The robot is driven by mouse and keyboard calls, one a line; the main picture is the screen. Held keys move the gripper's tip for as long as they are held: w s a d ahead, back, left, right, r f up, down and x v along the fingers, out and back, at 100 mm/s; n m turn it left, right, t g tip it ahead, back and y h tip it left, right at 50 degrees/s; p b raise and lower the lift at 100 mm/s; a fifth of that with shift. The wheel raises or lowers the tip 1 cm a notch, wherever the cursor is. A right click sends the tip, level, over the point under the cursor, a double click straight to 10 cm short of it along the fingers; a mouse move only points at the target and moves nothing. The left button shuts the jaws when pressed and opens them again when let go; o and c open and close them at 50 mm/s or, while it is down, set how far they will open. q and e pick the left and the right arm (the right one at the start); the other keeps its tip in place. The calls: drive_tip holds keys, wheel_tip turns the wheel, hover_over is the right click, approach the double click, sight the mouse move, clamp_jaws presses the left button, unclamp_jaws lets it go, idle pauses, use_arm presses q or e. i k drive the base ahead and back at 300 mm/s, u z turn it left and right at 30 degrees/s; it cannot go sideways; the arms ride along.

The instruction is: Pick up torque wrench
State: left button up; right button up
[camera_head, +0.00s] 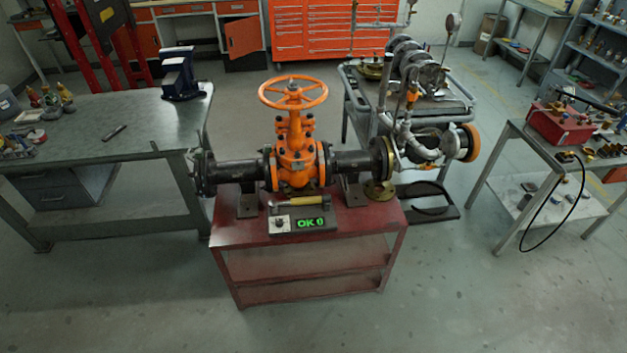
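A tool that looks like the torque wrench (301,201), with a yellow grip and a dark end at the right, lies roughly sideways near the front of the red cart (330,240). It is just behind a small dark display unit (303,222) that reads "OK 0" in green. I cannot tell whether it touches the unit or rests on it. The orange gate valve (296,140) with its handwheel stands upright behind the wrench, set in a dark horizontal pipe. Neither of my grippers shows in the head view.
A grey workbench (100,150) with a blue vise (180,75) is at the left. A cart (355,95) with pipe fittings stands behind right, and a table (530,135) with a red box (562,122) at the right. The floor in front is clear.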

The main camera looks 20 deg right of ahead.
sight(273, 205)
drive_tip(key=u, duration=0.5)
drive_tip(key=i, duration=1.1)
drive_tip(key=z, duration=0.55)
